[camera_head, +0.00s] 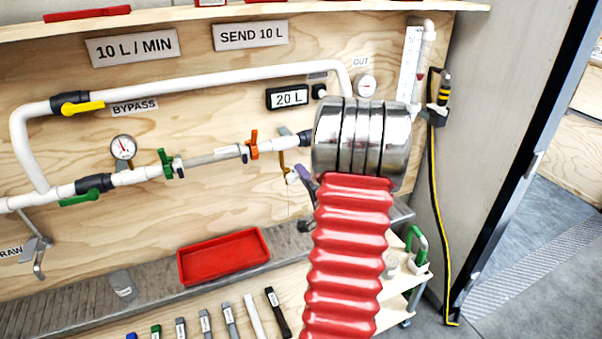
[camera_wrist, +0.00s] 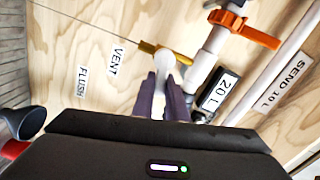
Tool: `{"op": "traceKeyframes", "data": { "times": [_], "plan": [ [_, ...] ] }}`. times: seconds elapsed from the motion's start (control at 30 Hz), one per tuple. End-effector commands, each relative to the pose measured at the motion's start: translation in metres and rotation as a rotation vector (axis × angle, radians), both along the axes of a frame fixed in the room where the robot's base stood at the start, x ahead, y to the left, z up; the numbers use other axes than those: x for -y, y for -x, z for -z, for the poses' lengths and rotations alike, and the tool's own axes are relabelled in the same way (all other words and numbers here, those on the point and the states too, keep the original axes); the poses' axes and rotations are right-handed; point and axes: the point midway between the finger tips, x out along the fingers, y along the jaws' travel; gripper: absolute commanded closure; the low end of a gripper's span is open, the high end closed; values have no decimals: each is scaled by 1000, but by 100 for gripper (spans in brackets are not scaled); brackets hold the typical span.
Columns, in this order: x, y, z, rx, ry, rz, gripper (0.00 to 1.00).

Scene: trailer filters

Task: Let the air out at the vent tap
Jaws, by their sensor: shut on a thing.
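The vent tap (camera_wrist: 148,47) is a small brass fitting on the pipework, beside the VENT label (camera_wrist: 116,58) in the wrist view. It also shows small below the pipe in the head view (camera_head: 282,163). Its pale handle (camera_wrist: 163,62) lies between the purple fingers of my gripper (camera_wrist: 164,90), which is shut on it. In the head view the gripper (camera_head: 303,176) is partly hidden behind my arm. A thin line (camera_wrist: 80,20) runs from the brass fitting, downward in the head view; I cannot tell if it is water.
Pipes carry a yellow bypass handle (camera_head: 83,108), green handles and an orange valve (camera_head: 253,145). A gauge (camera_head: 123,147) sits at left. A red tray (camera_head: 222,256) lies on the metal ledge below, with several cartridges in front. A counter reads 20 L (camera_head: 288,98).

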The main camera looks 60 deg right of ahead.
Motion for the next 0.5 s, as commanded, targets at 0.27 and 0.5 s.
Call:
{"op": "traceKeyframes", "data": {
  "times": [0.27,0.5],
  "plan": [
    [2,2,10,91,-162,6,100],
    [3,3,13,128,-226,6,100]
  ]
}}
